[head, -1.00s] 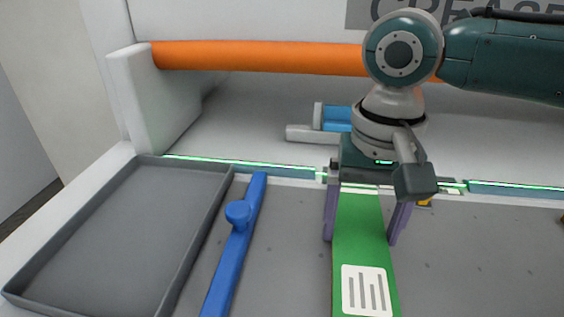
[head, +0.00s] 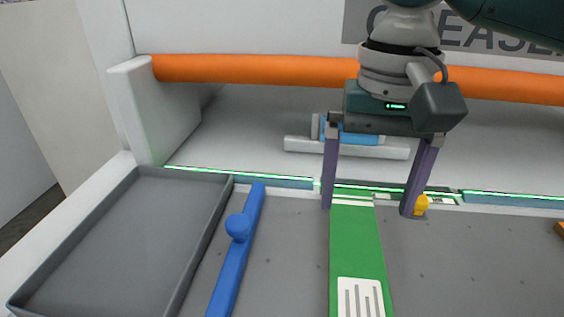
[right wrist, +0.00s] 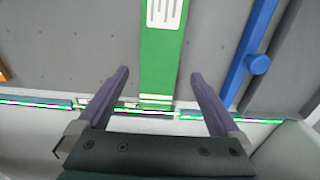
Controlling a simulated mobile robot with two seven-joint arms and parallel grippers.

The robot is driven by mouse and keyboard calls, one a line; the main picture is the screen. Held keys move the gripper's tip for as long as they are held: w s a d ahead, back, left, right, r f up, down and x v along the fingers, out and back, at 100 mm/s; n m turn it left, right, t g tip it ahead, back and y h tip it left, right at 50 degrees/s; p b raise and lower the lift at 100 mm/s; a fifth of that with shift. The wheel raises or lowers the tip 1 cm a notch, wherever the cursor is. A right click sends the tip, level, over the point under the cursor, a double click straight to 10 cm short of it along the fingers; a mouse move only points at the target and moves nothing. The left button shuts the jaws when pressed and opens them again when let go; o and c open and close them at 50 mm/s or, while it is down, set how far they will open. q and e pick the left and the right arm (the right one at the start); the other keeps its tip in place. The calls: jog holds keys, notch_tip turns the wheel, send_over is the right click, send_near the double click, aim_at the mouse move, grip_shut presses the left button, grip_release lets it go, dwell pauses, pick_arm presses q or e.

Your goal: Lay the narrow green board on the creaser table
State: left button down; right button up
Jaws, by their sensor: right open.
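The narrow green board (head: 355,240) lies flat on the grey creaser table (head: 290,250), its far end by the green-lit strip and a white label with bars on its near part. It also shows in the right wrist view (right wrist: 160,60). My right gripper (head: 368,208) is open above the board's far end, one purple finger on each side, empty. In the right wrist view the fingers (right wrist: 158,75) stand wide apart with the board between and clear of them. My left gripper is not in view.
A blue bar with a knob (head: 238,240) lies left of the board. A grey tray (head: 215,218) stands further left. An orange roller (head: 240,69) spans the back. A small yellow piece (head: 421,205) sits by the right finger. The table right of the board is mostly clear.

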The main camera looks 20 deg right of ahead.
notch_tip(320, 180, up, 4)
jog(key=s+a+f+n, duration=0.1)
jog(key=a, duration=0.1)
jog(key=s+a+f+n+y, duration=0.1)
jog(key=a+f+n, duration=0.1)
jog(key=s+a+f+n+t, duration=0.1)
jog(key=s+a+f, duration=0.1)
jog(key=a, duration=0.1)
jog(key=shift+f+n+y, duration=0.2)
jog(key=shift+n+y, duration=0.1)
jog(key=s+a+f+n, duration=0.1)
jog(key=s, duration=0.1)
jog(key=s+a+f+n+t+y, duration=0.1)
jog(key=s+a, duration=0.1)
jog(key=shift+a+f, duration=0.1)
jog(key=shift+f, duration=0.1)
jog(key=s, duration=0.1)
jog(key=s+d, duration=0.1)
jog(key=s+f+n+t, duration=0.1)
jog(key=shift+d, duration=0.15)
jog(key=s+d, duration=0.1)
jog(key=d, duration=0.1)
jog(key=s+d+h, duration=0.1)
jog(key=s+d, duration=0.1)
jog(key=s+d+h, duration=0.1)
jog(key=s, duration=0.1)
jog(key=shift+s+d+f+n+t, duration=0.1)
jog(key=shift+d+f+n+t, duration=0.2)
jog(key=shift+d, duration=0.1)
